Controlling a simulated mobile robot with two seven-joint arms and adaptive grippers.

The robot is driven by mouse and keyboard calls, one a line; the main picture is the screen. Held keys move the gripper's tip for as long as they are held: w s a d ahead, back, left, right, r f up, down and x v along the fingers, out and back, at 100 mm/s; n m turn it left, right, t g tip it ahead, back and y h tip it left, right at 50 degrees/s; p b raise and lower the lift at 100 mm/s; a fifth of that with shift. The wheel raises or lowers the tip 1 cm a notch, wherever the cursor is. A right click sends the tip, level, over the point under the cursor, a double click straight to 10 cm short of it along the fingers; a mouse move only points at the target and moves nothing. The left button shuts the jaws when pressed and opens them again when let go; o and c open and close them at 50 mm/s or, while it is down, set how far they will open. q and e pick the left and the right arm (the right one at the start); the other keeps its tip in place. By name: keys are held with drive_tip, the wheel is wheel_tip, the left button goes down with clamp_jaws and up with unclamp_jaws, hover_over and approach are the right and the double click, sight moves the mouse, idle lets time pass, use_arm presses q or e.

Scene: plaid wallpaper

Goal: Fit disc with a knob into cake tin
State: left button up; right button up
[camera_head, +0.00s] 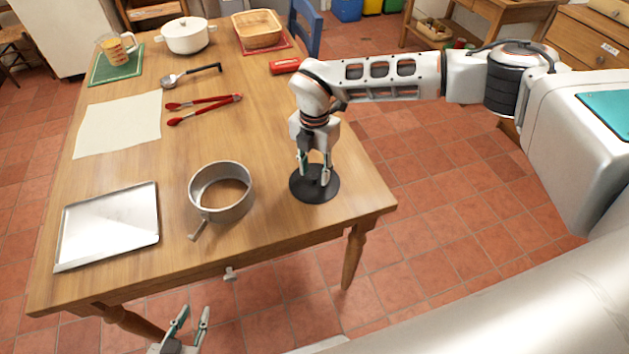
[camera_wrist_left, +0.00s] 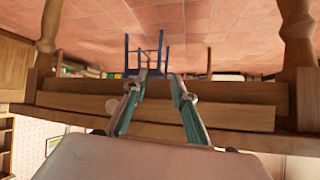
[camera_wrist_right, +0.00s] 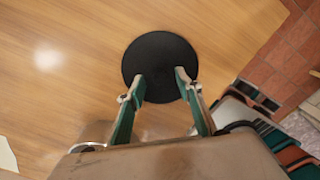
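The black round disc (camera_head: 314,191) lies flat on the table near its right edge; it also shows in the right wrist view (camera_wrist_right: 160,58). Its knob is hard to make out, dark against dark between my fingers. My right gripper (camera_head: 314,178) points down over the disc, its fingertips (camera_wrist_right: 161,80) apart on either side of the middle. The grey metal cake tin (camera_head: 222,196), a round ring with a clasp at the front, stands left of the disc. Wood colour shows inside it. My left gripper (camera_head: 195,310) is open and empty, in front of the table edge and below its top.
A baking tray (camera_head: 110,225) lies left of the tin, with a pale cloth (camera_head: 118,124) behind it. Red tongs (camera_head: 203,106), a ladle (camera_head: 190,75), a white pot (camera_head: 187,37) and a red can (camera_head: 285,66) are farther back. Bare wood separates tin and disc.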

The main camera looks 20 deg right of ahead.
drive_tip(key=shift+f, duration=0.55)
clamp_jaws()
drive_tip(key=shift+r, duration=0.15)
